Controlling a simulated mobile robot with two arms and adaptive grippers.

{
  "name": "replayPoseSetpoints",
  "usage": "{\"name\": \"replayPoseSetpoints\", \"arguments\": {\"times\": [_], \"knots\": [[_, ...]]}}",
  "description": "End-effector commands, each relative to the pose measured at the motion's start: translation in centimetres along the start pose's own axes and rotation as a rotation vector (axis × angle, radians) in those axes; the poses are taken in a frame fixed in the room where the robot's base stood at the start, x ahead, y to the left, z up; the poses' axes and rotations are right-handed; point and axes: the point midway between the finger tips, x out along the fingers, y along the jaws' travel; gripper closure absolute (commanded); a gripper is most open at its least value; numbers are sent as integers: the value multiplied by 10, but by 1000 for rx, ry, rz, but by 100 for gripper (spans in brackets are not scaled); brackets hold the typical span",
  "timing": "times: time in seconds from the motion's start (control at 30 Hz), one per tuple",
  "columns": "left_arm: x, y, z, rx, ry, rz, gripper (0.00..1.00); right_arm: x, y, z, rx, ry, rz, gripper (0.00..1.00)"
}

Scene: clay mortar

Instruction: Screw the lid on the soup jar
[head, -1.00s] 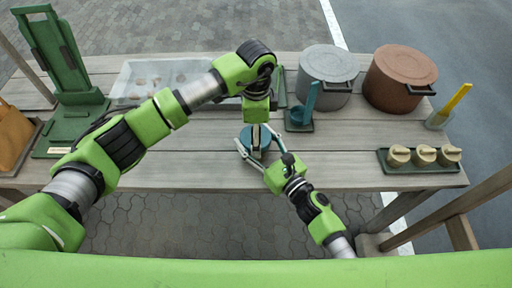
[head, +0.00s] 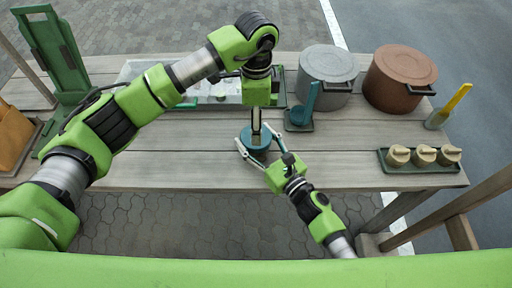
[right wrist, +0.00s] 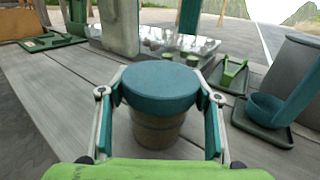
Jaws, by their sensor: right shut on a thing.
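The soup jar (right wrist: 157,132) is a tan vessel near the table's front edge. A round teal lid (right wrist: 160,84) sits on top of it; the lid also shows in the head view (head: 252,141). I cannot tell how tightly it is seated. The jar's body is hidden from the head view.
A clear tray (head: 200,98) with small items lies behind. A grey pot (head: 328,65), a brown pot (head: 402,72) and a blue ladle (head: 309,100) stand back right. Several tan pieces sit on a green tray (head: 420,167). A green stand (head: 55,50) is at left.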

Motion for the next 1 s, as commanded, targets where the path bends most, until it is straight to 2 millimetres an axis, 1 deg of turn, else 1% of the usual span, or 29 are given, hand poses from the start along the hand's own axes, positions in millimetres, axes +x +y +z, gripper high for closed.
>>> {"name": "replayPoseSetpoints", "arguments": {"times": [0.03,0.13,0.27,0.53,0.67,0.9,1.0], "knots": [[-9,-2,1,0,-2,-7,33,0,1,0,1,1,1,100],[-18,-2,1,-2,-2,-4,33,0,1,-1,1,1,1,100],[-21,0,0,-2,-2,0,33,0,1,-1,1,1,2,100],[-18,0,0,-2,-1,2,33,0,1,0,1,1,1,100],[-6,1,0,-3,-1,4,33,0,1,-1,1,1,1,100],[32,1,1,-4,-2,4,33,0,1,0,1,0,2,100],[44,0,0,-3,-1,3,33,0,1,0,1,0,1,100]]}}
